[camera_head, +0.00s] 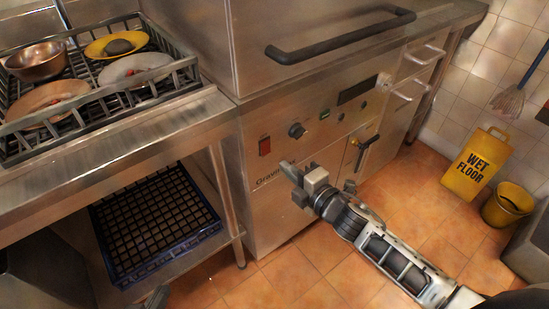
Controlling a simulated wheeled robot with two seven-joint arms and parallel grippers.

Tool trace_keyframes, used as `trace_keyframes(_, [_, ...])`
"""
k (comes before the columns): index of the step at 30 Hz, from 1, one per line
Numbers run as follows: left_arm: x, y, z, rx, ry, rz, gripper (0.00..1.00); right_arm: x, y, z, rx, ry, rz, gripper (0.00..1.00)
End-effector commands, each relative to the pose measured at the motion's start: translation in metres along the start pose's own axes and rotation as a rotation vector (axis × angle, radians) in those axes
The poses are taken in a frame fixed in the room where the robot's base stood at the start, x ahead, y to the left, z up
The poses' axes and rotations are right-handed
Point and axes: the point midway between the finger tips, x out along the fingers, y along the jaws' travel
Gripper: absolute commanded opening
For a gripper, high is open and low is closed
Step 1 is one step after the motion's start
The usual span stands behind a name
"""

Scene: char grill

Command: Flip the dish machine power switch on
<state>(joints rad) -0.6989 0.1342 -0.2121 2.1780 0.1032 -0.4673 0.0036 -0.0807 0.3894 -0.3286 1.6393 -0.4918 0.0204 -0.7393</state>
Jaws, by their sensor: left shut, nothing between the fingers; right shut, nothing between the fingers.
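The dish machine (290,105) is a steel unit with a control panel on its front. A red power switch (264,146) sits at the left end of that panel; its position is too small to read. My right gripper (287,168) reaches in from the lower right and is shut and empty. Its fingertips are just below and to the right of the switch in the picture; I cannot tell whether they touch the panel. My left gripper (157,297) shows only as a dark tip at the bottom edge, shut, low and away from the switch.
A dish rack (187,78) with plates and a copper bowl stands on the left counter. A blue crate (165,262) is on the shelf below. The panel has a black knob (296,130). A yellow wet floor sign (477,162) and bucket (508,205) stand right.

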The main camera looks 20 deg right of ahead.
Motion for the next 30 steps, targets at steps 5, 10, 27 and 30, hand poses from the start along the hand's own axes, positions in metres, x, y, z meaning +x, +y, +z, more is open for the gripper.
trace_keyframes(5, [0.002, 0.0, -0.001, -0.002, 0.005, 0.001, 0.0, 0.034, 0.0, 0.0, 0.001, 0.0, 0.001, 0.0])
trace_keyframes(10, [0.003, 0.0, -0.001, -0.003, 0.008, 0.002, 0.0, 0.051, -0.001, -0.001, 0.001, 0.0, -0.001, 0.0])
trace_keyframes(27, [0.008, -0.001, 0.004, -0.002, 0.019, 0.003, 0.0, 0.059, -0.006, -0.001, 0.002, 0.001, 0.018, 0.0])
trace_keyframes(30, [0.009, -0.001, 0.004, 0.002, 0.025, 0.003, 0.0, 0.061, -0.002, -0.001, 0.001, 0.002, 0.042, 0.0])
